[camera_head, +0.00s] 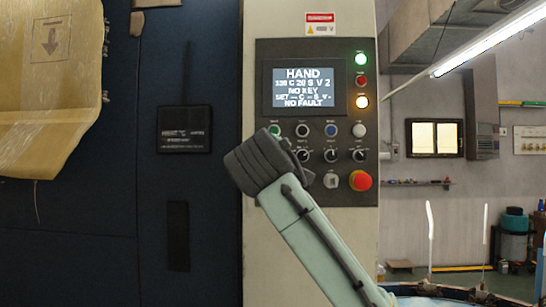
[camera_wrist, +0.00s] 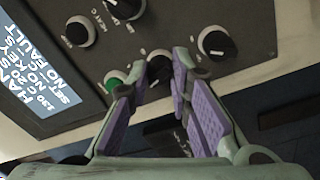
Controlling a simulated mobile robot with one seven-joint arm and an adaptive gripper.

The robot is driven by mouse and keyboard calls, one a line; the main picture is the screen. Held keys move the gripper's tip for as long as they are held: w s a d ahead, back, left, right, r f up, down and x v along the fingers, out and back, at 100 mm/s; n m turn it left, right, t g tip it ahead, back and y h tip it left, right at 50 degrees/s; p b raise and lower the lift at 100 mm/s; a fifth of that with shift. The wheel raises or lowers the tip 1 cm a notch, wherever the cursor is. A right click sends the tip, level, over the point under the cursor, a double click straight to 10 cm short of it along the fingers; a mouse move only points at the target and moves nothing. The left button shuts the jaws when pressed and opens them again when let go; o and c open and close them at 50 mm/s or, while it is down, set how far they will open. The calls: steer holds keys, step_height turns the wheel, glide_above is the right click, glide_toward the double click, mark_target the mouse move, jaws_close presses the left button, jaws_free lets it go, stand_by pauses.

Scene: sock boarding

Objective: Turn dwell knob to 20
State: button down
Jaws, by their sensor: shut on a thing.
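The control panel (camera_head: 318,60) is a dark plate on a pale cabinet. My gripper (camera_head: 290,158) reaches its lower left part and hides what lies there. In the wrist view my gripper (camera_wrist: 160,78) has its purple-padded fingers on both sides of a black knob (camera_wrist: 159,66) beside the green button (camera_wrist: 115,82). It is shut on that knob. I cannot read the knob's label or its pointer. The display (camera_head: 300,87) shows HAND, a line that seems to read 130 C 20 S V 2, NO KEY, SET with dashes, and NO FAULT.
Other dark knobs (camera_head: 331,156) sit to the right. A further knob (camera_wrist: 216,43) is close to my fingers in the wrist view. A red mushroom button (camera_head: 361,181) is at the panel's lower right.

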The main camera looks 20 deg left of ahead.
steer(key=shift+f, duration=0.1)
stand_by(0.4)
steer(key=c, duration=1.4)
jaws_free()
steer(key=shift+c, duration=0.2)
steer(key=v, duration=1.2)
steer(key=shift+s+a, duration=0.1)
